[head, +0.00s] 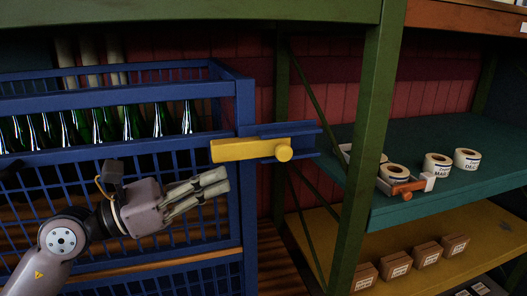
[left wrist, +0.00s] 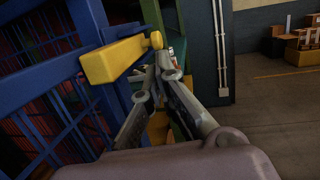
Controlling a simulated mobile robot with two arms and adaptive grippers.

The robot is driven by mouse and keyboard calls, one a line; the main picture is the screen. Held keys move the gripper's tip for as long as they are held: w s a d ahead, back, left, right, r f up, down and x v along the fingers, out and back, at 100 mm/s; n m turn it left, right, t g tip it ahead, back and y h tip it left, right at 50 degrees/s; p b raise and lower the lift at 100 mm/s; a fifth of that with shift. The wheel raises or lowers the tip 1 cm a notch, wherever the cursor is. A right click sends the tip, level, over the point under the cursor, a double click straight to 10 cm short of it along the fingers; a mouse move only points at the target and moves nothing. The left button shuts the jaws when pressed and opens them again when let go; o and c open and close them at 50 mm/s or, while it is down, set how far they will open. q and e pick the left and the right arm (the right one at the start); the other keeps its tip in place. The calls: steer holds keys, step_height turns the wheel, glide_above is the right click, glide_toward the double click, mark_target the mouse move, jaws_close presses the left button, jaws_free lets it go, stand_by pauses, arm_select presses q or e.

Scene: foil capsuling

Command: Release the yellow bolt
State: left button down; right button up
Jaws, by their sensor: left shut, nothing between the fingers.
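The yellow bolt (head: 247,150) lies across the corner post of the blue cage (head: 243,185), in a blue bracket (head: 305,141). It has a round knob (head: 284,153) at its right end. My left gripper (head: 226,180) is shut and empty, just below and left of the bolt, apart from it in the head view. In the left wrist view the bolt (left wrist: 112,60) is up and left of my fingertips (left wrist: 160,55), with the knob (left wrist: 156,40) just above them. I cannot tell whether the fingertips touch the knob. My right gripper is not in view.
The cage holds several green bottles (head: 130,122). A green shelf post (head: 368,150) stands right of the bracket. A teal shelf (head: 470,190) carries label rolls (head: 437,166) and a tape dispenser (head: 405,185). Small boxes (head: 427,254) sit on the yellow shelf below.

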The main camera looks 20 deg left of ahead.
mark_target(278, 158)
arm_select(q)
steer(key=p+x, duration=0.1)
steer(key=x, duration=0.1)
steer(key=p+x, duration=0.2)
steer(key=x, duration=0.1)
steer(key=p+x, duration=0.2)
steer(key=x, duration=0.1)
steer(key=shift+r, duration=0.25)
steer(key=shift+w+d+f+p, duration=0.2)
steer(key=shift+w+d+p, duration=0.1)
steer(key=shift+w+d, duration=0.25)
